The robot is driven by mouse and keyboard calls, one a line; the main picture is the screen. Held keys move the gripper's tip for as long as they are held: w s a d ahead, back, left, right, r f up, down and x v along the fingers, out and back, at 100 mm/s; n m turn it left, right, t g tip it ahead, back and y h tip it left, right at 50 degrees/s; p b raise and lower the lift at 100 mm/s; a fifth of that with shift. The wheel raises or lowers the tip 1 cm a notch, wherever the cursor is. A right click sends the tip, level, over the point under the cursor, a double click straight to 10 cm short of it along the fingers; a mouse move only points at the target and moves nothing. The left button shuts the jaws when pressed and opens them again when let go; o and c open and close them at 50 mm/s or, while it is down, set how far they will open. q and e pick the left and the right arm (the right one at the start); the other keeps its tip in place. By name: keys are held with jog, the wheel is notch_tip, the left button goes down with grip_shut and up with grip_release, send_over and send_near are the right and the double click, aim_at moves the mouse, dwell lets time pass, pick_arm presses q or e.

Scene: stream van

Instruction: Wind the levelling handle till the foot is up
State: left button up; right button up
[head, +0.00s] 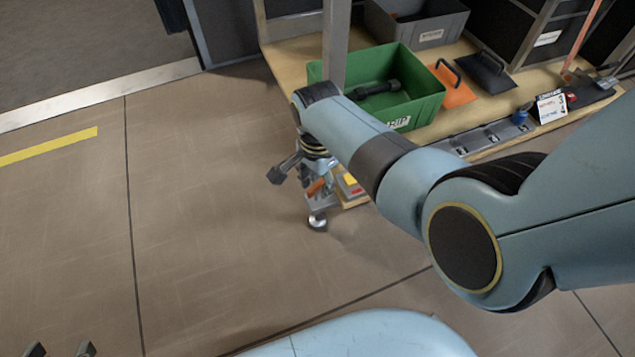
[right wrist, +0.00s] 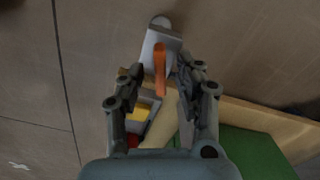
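An orange handle (head: 316,187) sits low at the near corner of the wooden bench, above a round silver foot (head: 317,222) close to the floor. In the right wrist view the orange handle (right wrist: 159,70) lies in front of a light metal bracket (right wrist: 158,50), with the foot (right wrist: 161,22) beyond. My right gripper (right wrist: 160,72) is open, its fingers on either side of the handle with gaps showing; it also shows in the head view (head: 290,176). How deep the handle lies between the fingers is unclear. My left gripper (head: 60,349) shows only two fingertips, spread apart, at the bottom left.
A green crate (head: 425,108) holding a dark tool stands on the wooden bench (head: 285,55), beside a grey upright post (head: 335,45). A grey bin (head: 440,30) and orange and black trowel-like tools are behind. The floor to the left is clear, with a yellow stripe (head: 50,146).

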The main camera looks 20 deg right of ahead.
dwell(0.3)
grip_shut()
dwell(0.3)
